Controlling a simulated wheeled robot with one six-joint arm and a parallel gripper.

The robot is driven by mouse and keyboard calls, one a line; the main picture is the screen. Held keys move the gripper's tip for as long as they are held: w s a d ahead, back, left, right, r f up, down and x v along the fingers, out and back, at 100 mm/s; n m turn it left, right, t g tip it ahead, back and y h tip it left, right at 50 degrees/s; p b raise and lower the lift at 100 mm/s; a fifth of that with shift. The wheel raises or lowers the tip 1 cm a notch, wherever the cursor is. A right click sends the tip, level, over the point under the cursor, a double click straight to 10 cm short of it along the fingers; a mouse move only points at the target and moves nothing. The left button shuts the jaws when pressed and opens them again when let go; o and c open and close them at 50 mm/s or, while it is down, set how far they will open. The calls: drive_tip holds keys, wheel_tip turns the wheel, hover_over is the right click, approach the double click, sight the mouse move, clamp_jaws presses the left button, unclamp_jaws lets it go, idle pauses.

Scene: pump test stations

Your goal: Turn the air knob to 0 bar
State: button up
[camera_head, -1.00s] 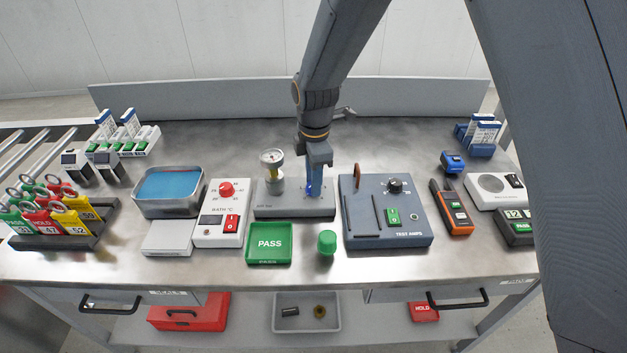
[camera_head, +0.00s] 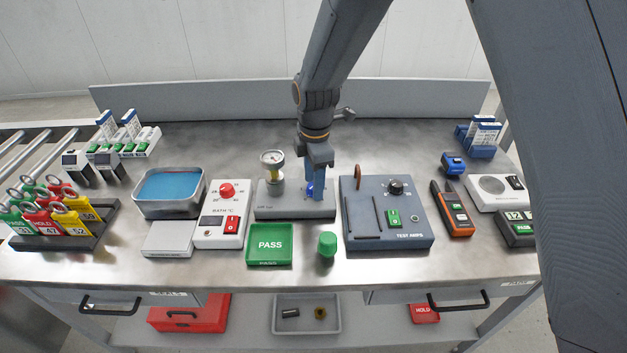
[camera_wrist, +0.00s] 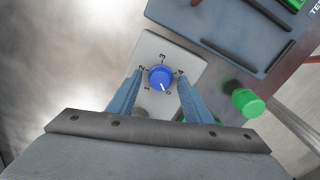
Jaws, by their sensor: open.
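The blue air knob (camera_wrist: 160,78) sits on a grey plate (camera_wrist: 158,104) with the figures 0 to 4 around it. Its white mark points down and slightly right in the wrist view, at the figure that looks like 0. My gripper (camera_wrist: 158,90) is open, with one blue finger on each side of the knob; I cannot tell whether either touches it. In the head view my gripper (camera_head: 318,186) is over the right part of the air station (camera_head: 290,208), mostly hiding the knob (camera_head: 309,188). The pressure gauge (camera_head: 272,158) stands at the station's left; its reading is too small.
The grey test amps box (camera_head: 385,225) stands close on the right. The bath control box (camera_head: 220,215) is on the left. A green PASS tray (camera_head: 270,259) and a green cap (camera_head: 327,243) are in front. The bench behind is clear.

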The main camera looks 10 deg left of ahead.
drive_tip(key=shift+s+d+r+b, duration=0.1)
drive_tip(key=shift+r+b, duration=0.35)
drive_tip(key=shift+r, duration=1.5)
drive_tip(key=shift+s+r+b, duration=0.1)
drive_tip(key=shift+r+b, duration=0.35)
drive_tip(key=shift+r, duration=1.5)
